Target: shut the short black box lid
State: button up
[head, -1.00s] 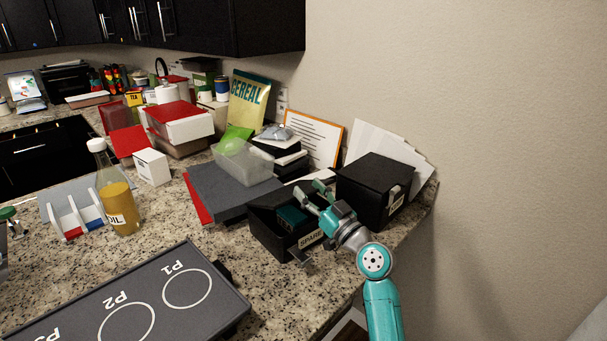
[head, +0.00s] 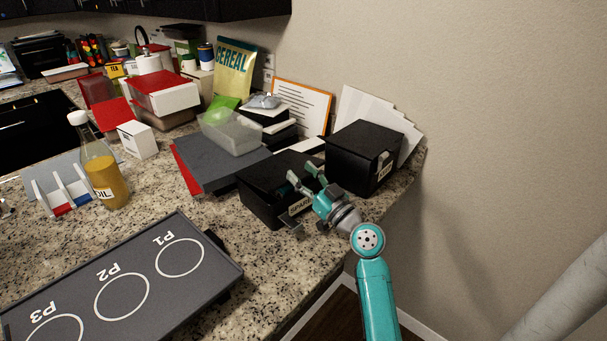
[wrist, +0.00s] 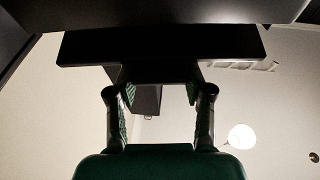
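The short black box (head: 257,200), with a pale SPARE label, stands near the counter's right edge. Its dark lid (head: 285,165) shows at the top, behind my fingers; black on black, its exact angle is hard to tell. My gripper (head: 304,173) is at the box's right side, fingers apart, over the label side and pointing at the lid area. In the wrist view both fingers (wrist: 159,92) stand apart, with a wide black panel just past their tips. I cannot tell whether they touch it. Nothing is clearly held.
A taller black box (head: 350,160) stands close on the right, before white sheets. A grey slab (head: 215,168) and clear tub (head: 232,132) lie to the left. The dark tray (head: 140,295) with circles is in front. An oil bottle (head: 105,180) stands farther left.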

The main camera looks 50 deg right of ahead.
jog(key=o, duration=0.4)
jog(key=shift+c, duration=0.2)
jog(key=s+a, duration=0.1)
jog(key=s, duration=1.3)
jog(key=shift+s+f, duration=0.4)
jog(key=shift+f, duration=0.05)
jog(key=shift+a, duration=0.1)
